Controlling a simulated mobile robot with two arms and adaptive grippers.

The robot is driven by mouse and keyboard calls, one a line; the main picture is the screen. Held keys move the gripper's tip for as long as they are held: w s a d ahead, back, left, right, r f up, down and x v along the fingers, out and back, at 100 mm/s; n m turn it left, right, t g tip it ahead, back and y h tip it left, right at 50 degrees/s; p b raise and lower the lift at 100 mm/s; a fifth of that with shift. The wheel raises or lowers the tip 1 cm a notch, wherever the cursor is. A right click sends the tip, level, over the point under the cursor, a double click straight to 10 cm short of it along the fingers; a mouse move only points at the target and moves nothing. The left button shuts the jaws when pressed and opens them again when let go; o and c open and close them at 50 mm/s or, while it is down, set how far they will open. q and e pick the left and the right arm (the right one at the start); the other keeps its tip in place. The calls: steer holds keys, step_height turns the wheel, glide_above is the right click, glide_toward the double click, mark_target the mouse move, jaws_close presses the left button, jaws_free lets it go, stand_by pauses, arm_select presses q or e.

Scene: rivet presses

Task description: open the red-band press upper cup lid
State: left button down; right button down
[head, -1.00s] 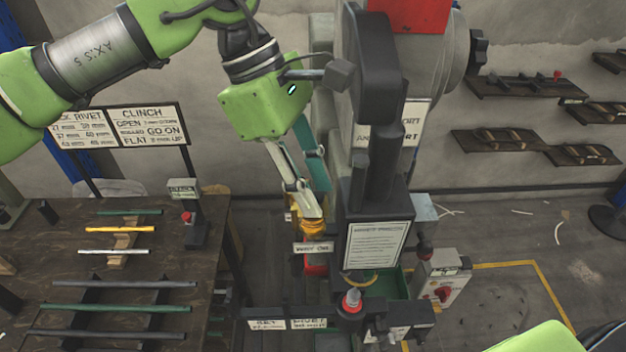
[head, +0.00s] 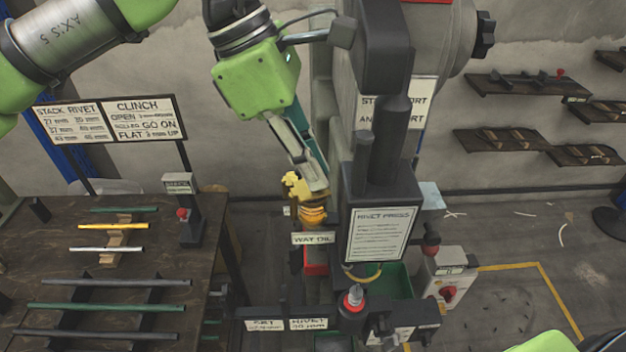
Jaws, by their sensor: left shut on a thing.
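The press (head: 377,150) stands in the middle of the head view, with a strip of red (head: 428,1) at the top edge. On its left side is an amber cup (head: 313,215) above the WAY OIL sign (head: 312,239). A yellow lid (head: 295,184) shows above the cup, tilted up on its left side. My left gripper (head: 314,188) reaches down from above and is shut on the lid. Its fingers hide part of the lid and cup, and the hinge cannot be made out. My right gripper is out of view.
A red part (head: 315,262) sits below the sign. A bench (head: 60,250) with coloured rods lies at the left. A grey control box (head: 447,275) stands at the lower right. The press column is close to my left gripper's right side.

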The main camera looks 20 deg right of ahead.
arm_select(q)
steer(key=n+t+b, duration=0.1)
steer(key=n+b, duration=0.1)
steer(key=b, duration=0.1)
steer(key=w+n+t+b, duration=0.1)
steer(key=n+b, duration=0.2)
steer(key=shift+w+f+n, duration=0.2)
steer(key=shift+n, duration=0.1)
steer(key=n+b, duration=0.1)
steer(key=n+t+b, duration=0.1)
steer(key=n+b, duration=0.1)
steer(key=shift+w+a+r+n+t, duration=0.1)
steer(key=shift+w+a+n+t, duration=0.2)
steer(key=shift+w+t, duration=0.1)
steer(key=shift+w+a+r+n+t+y+b, duration=0.1)
steer(key=shift+w+a+n+t+y+b, duration=0.15)
steer(key=shift+n+b, duration=0.55)
steer(key=shift+a+n+t+y+b, duration=0.1)
steer(key=shift+n+t+y+b, duration=0.25)
steer(key=shift+n, duration=0.9)
steer(key=shift+w+a+r+n+t+y+b, duration=0.1)
steer(key=shift+w+a+n+t+y+b, duration=0.15)
steer(key=shift+n+b, duration=0.55)
steer(key=shift+s+n, duration=0.1)
steer(key=shift+n, duration=0.35)
steer(key=c, duration=2)
jaws_free()
steer(key=shift+c, duration=0.2)
